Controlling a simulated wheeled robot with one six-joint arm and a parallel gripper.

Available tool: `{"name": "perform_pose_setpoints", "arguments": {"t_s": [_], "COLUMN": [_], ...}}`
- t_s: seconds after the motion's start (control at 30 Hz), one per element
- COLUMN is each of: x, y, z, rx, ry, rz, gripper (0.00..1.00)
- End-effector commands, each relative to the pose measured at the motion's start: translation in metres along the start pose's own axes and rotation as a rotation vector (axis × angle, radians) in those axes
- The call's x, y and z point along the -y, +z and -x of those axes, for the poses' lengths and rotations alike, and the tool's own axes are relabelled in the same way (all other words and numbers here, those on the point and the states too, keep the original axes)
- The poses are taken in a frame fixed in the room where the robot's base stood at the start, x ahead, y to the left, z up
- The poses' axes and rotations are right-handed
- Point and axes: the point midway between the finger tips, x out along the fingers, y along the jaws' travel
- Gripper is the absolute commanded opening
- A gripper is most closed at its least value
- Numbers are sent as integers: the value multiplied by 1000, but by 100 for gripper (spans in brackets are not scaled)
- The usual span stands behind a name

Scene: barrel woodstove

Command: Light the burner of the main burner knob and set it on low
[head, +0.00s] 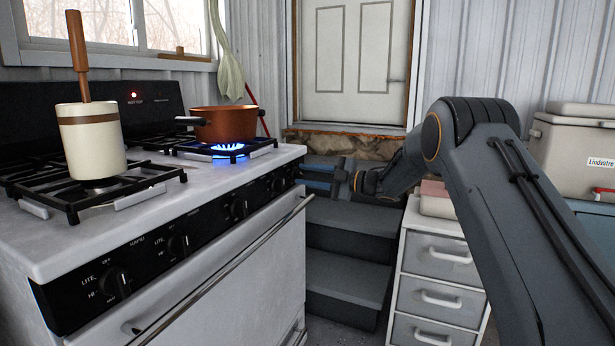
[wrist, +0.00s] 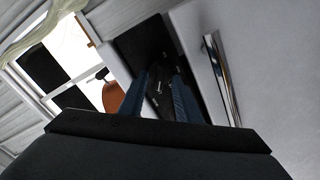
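The white stove (head: 200,190) has a black front panel with several black knobs, including the near one (head: 115,282) and one farther along (head: 238,208). Which is the main burner knob is not marked. A blue flame (head: 228,147) burns under the orange pot (head: 225,122). My gripper (head: 306,176) points left at the panel's far end, its blue fingers apart. In the wrist view the fingers (wrist: 161,75) are spread before the black panel (wrist: 140,42), with a dark, knob-like shape between them. Whether they touch it I cannot tell.
A cream crock (head: 92,145) with a wooden handle stands on the near burner grate. An oven handle bar (head: 225,275) runs below the panel. Dark steps (head: 345,255) and a drawer unit (head: 440,280) are right of the stove.

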Motion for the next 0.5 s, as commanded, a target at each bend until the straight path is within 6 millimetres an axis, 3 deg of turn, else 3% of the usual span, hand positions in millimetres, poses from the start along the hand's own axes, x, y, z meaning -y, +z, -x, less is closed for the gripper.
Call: {"name": "perform_pose_setpoints", "arguments": {"t_s": [0.17,0.5], "x": [-1,-1], "y": [0,0], "z": [8,60], "rx": [1,2], "ry": [1,1], "rz": [-1,-1], "gripper": [30,30]}}
